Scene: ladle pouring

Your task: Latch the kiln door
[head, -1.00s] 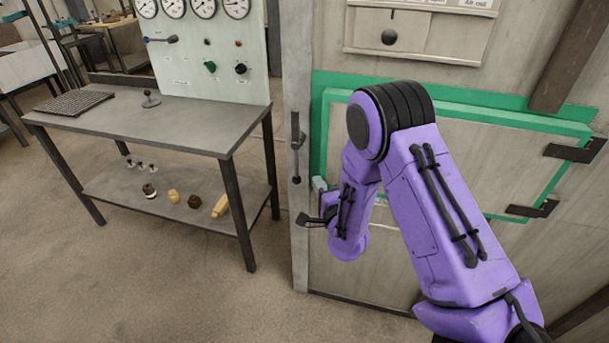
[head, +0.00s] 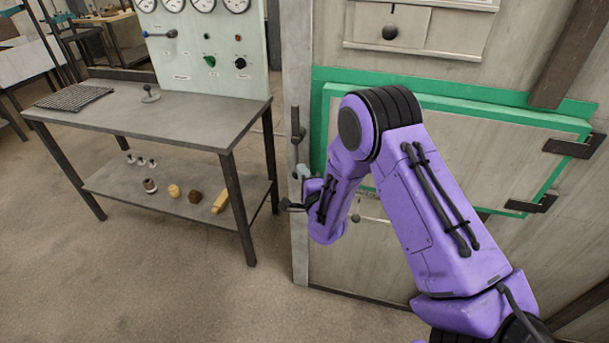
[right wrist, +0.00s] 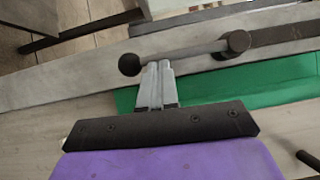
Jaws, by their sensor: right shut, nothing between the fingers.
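The kiln door (head: 470,125), grey with a green edge, has its hinges at the right. I cannot tell if it lies fully flush. The latch handle (head: 298,140) is on the grey post left of the door; its lower end is hidden by my right gripper. In the right wrist view the latch handle (right wrist: 185,53) is a bar from a round pivot to a dark ball knob. My right gripper (head: 302,171) is shut and empty. Its fingertips (right wrist: 157,65) are right at the bar near the knob; whether they touch it is unclear. My left gripper is out of view.
A grey workbench (head: 150,118) with a lower shelf stands at the left, with a gauge panel (head: 205,50) at its back. Small items lie on the shelf. Floor between bench and kiln is clear.

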